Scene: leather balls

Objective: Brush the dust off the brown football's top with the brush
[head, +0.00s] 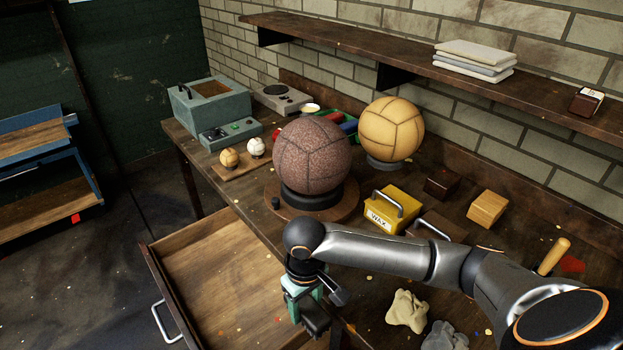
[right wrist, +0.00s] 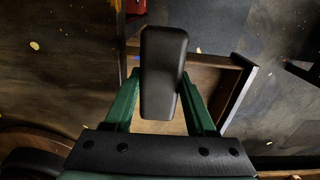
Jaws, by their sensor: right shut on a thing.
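The brown football (head: 312,155) has a speckled, dusty-looking surface. It sits on a black ring stand (head: 312,198) on a round wooden base (head: 355,203) on the bench. My right gripper (head: 307,298) points down over the open drawer area, in front of and below the ball, apart from it. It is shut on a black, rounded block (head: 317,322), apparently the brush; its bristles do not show. In the right wrist view the block (right wrist: 162,75) stands between the green fingers. My left gripper is not in view.
An open wooden drawer (head: 205,275) juts out at the front. A tan ball (head: 392,130) stands behind right. The yellow wax tin (head: 390,208), a wooden block (head: 487,208) and cloths (head: 407,310) lie to the right. A shelf (head: 400,60) overhangs the back.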

